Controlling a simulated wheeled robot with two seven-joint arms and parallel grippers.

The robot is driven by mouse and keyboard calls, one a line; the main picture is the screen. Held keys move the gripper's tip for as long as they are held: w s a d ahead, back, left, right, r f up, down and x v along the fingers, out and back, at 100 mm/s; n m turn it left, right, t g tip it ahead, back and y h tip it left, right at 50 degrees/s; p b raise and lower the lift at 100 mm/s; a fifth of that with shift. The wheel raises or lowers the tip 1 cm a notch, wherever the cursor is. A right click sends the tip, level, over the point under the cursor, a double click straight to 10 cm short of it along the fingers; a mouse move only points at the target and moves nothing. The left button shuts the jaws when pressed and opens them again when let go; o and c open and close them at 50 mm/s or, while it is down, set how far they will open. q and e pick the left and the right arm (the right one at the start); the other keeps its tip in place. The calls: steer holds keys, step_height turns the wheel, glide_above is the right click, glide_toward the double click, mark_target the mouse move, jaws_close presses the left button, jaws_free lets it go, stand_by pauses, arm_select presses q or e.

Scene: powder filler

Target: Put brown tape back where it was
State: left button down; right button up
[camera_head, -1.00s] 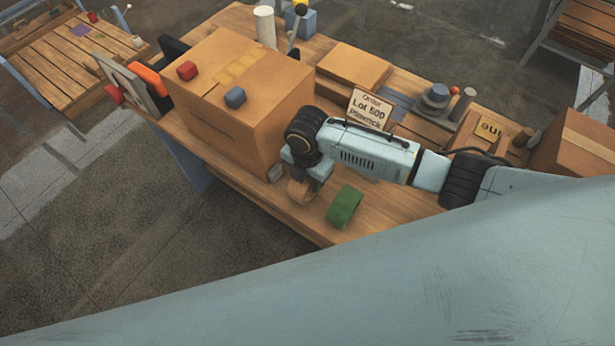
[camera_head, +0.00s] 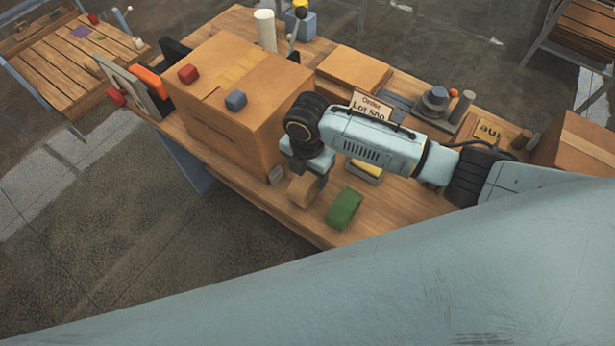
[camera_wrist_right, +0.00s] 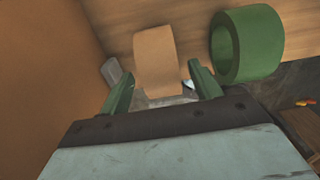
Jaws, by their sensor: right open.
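The brown tape (camera_head: 303,191) stands on its edge on the wooden table near the front edge, beside the large cardboard box. In the right wrist view the brown tape (camera_wrist_right: 155,56) shows just past the fingertips, roughly in line with the gap between them. My right gripper (camera_head: 312,166) is right above the tape, pointing down. Its two green fingers (camera_wrist_right: 161,80) are spread apart with nothing clamped between them. Part of the tape's top is hidden by the gripper in the head view. My left gripper is not in view.
A green tape roll (camera_head: 344,209) stands close to the right of the brown tape. The large cardboard box (camera_head: 225,105) rises to the left, with a small grey object (camera_head: 276,174) by its base. A sign (camera_head: 371,106) and a yellow-topped item (camera_head: 367,167) are behind the arm.

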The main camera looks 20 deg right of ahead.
step_height(320, 180, up, 8)
steer(key=shift+f, duration=0.1)
stand_by(0.5)
